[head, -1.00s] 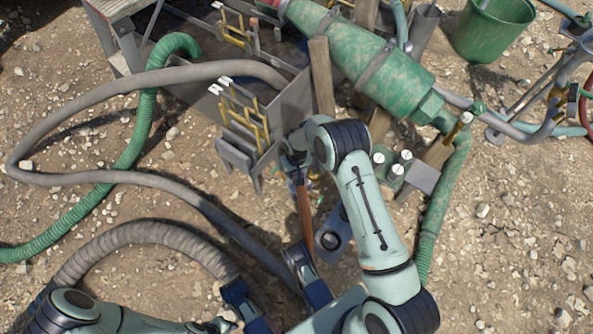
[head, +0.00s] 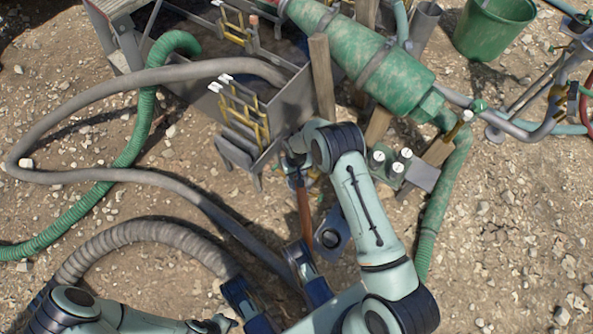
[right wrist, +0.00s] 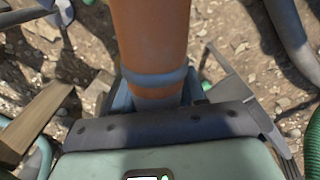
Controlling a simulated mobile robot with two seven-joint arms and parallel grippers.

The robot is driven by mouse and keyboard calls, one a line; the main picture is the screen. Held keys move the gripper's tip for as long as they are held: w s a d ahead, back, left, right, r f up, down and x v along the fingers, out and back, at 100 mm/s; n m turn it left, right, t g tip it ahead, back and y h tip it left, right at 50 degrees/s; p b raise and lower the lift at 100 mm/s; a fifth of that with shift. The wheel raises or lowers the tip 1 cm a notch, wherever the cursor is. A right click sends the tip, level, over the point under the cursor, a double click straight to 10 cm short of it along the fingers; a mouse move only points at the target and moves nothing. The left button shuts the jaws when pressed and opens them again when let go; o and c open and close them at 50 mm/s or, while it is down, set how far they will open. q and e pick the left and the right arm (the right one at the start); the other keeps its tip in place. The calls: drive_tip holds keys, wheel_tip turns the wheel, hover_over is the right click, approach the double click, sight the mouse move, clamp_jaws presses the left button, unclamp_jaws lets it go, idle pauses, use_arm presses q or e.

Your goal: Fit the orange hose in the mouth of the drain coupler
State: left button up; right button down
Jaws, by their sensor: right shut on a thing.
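The orange hose (head: 305,212) runs from my right gripper (head: 299,180) down to a blue block near the bottom in the head view. In the right wrist view the hose (right wrist: 150,35) has a blue-grey band and a greyish part below it. My right gripper (right wrist: 155,92) is shut around this part; its fingertips are partly hidden. A grey piece with a dark round opening (head: 331,236) lies just right of the hose, apparently the drain coupler. I cannot tell whether they touch.
A grey tank (head: 291,100) with yellow-framed fittings stands at the top. A large green cylinder (head: 400,80), wooden posts and a valve block (head: 390,168) are close to my right arm. Green (head: 135,150) and grey hoses (head: 100,93) cross the left. Stony ground at right is mostly clear.

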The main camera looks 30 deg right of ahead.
drive_tip(key=shift+f, duration=0.65)
drive_tip(key=shift+f, duration=0.45)
drive_tip(key=shift+f, duration=1.15)
idle(1.0)
drive_tip(key=c, duration=0.6)
unclamp_jaws()
drive_tip(key=shift+o, duration=0.2)
use_arm(q)
drive_tip(key=w+d+r+t+p, duration=0.1)
drive_tip(key=w+r+t+p, duration=0.2)
drive_tip(key=w, duration=0.5)
wheel_tip(320, 180, up, 2)
drive_tip(key=shift+m+p, duration=0.3)
drive_tip(key=shift+p, duration=0.3)
use_arm(e)
wheel_tip(320, 180, up, 14)
drive_tip(key=shift+f, duration=0.25)
